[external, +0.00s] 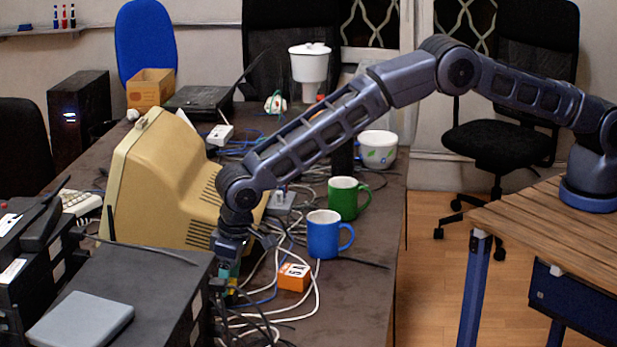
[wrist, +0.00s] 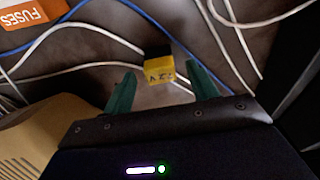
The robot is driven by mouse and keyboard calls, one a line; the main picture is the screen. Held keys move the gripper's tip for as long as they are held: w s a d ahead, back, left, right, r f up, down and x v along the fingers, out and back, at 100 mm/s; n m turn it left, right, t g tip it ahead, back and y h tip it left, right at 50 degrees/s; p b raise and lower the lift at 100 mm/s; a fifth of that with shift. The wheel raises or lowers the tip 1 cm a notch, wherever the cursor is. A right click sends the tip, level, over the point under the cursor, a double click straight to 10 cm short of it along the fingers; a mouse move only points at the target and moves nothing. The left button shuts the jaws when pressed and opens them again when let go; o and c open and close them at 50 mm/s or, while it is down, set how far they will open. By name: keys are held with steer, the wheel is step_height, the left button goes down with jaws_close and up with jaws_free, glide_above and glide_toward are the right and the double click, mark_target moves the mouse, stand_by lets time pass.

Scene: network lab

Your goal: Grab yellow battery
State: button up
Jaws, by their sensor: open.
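The yellow battery (wrist: 159,71) shows in the wrist view as a small yellow block with dark lettering and a dark end. It lies among white cables on the dark table. My gripper (wrist: 160,67) is open, with one green finger to the left of the battery and one to its right. Gaps show on both sides, and I cannot tell whether the tips reach down to its height. In the external view my gripper (external: 228,268) points down low over the table among cables. The battery is mostly hidden there.
An orange fuses box (external: 294,277), a blue mug (external: 323,236) and a green mug (external: 342,199) stand to the right of my gripper. A beige monitor (external: 150,185) is close on the left. Black equipment (external: 165,290) stands in front. Loose cables cover the table around the gripper.

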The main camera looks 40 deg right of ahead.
step_height(320, 180, down, 3)
steer(key=shift+w+a+f, duration=0.1)
steer(key=shift+a+f, duration=0.05)
steer(key=c, duration=1.1)
